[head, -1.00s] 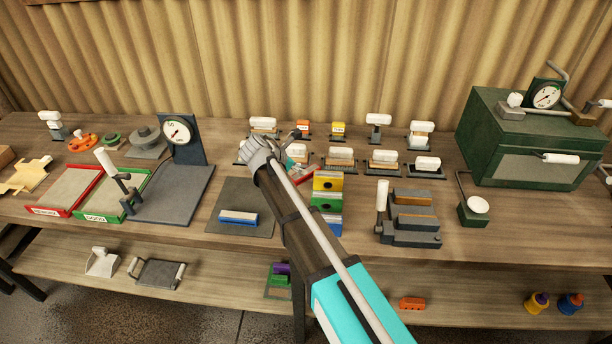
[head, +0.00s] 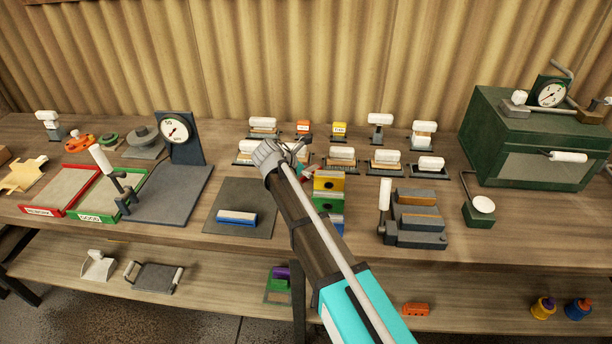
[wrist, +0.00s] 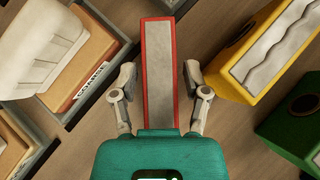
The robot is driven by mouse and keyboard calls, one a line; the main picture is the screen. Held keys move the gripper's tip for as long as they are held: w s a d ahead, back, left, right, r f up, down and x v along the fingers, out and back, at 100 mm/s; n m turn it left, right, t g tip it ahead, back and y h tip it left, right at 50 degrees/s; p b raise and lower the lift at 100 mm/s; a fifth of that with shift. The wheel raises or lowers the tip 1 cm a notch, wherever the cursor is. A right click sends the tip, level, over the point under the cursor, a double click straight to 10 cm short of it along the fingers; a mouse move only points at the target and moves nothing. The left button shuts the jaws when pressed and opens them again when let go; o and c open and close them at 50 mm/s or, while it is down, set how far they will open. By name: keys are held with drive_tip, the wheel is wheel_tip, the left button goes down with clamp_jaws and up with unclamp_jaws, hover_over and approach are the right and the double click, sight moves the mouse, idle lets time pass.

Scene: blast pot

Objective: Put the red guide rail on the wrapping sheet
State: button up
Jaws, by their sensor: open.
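The red guide rail (wrist: 158,72), a narrow bar with red edges and a grey top face, lies between the two fingers of my gripper (wrist: 162,92) in the wrist view. The fingers stand open on either side, with visible gaps to the rail; its near end is hidden behind my gripper body. In the head view my gripper (head: 300,147) is over the middle of the bench and covers most of the rail. The wrapping sheet (head: 237,190) looks like the dark grey square mat to the left of my arm, with a blue-sided rail (head: 237,217) lying on it.
Yellow (head: 328,184), green and blue blocks stand close to the right of the red rail. White-topped blocks in dark holders (head: 340,155) stand behind and beside it. A grey stepped block (head: 415,215) is further right. The mat is bare around the blue-sided rail.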

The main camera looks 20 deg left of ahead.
clamp_jaws()
idle(0.3)
drive_tip(key=shift+a+r, duration=0.1)
drive_tip(key=shift+r, duration=0.1)
wheel_tip(320, 180, up, 10)
drive_tip(key=p, duration=1)
drive_tip(key=shift+f, duration=0.2)
idle(0.5)
